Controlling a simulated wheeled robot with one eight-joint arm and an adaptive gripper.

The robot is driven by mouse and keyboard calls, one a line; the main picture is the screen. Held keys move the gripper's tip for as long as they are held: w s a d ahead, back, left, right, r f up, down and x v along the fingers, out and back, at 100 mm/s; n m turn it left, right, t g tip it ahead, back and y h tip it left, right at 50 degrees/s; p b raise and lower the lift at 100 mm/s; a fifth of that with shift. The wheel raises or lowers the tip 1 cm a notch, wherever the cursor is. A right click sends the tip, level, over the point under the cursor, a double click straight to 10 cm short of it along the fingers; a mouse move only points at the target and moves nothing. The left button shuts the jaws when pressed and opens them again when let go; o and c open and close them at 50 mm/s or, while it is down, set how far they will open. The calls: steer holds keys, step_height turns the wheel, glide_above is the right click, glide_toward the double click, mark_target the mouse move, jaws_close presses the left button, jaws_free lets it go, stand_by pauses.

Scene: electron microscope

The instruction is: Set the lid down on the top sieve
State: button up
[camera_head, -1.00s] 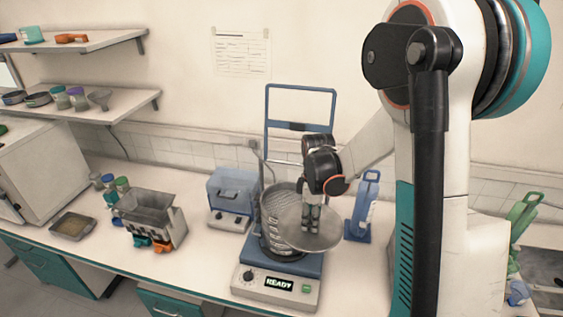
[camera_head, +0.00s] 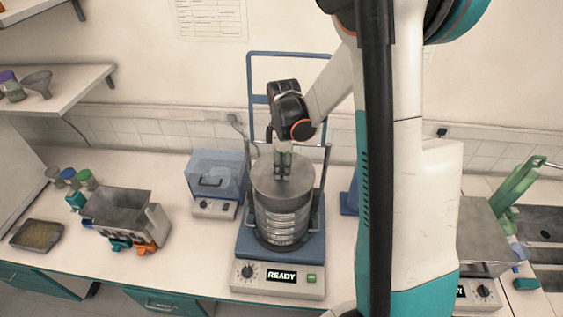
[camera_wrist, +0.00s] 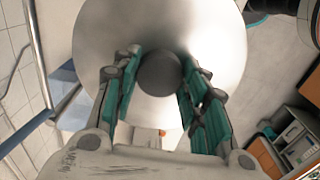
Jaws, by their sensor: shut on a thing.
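The lid is a round grey metal disc (camera_head: 301,190) with a dark round knob, seen in the wrist view (camera_wrist: 208,38). My gripper (camera_head: 283,177) points down with its fingers shut on the knob. In the wrist view my gripper's teal-padded fingers (camera_wrist: 160,85) stand on both sides of the knob. The lid looks roughly level and lined up over the sieve stack (camera_head: 282,225), covering its top opening. I cannot tell whether the lid touches the top sieve or hangs just above it. The stack stands on the blue shaker (camera_head: 252,243), whose display reads READY.
The shaker's blue frame (camera_head: 250,95) rises behind the stack. A blue clear-lidded box device (camera_head: 215,175) and a grey hopper (camera_head: 118,215) stand to the left. A shallow tray (camera_head: 36,236) lies farther left.

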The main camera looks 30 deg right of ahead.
steer(key=shift+f+b, duration=1.35)
steer(key=shift+f, duration=1.2)
steer(key=shift+f+b, duration=0.55)
steer(key=shift+b, duration=0.25)
steer(key=o, duration=1.3)
step_height(320, 180, up, 12)
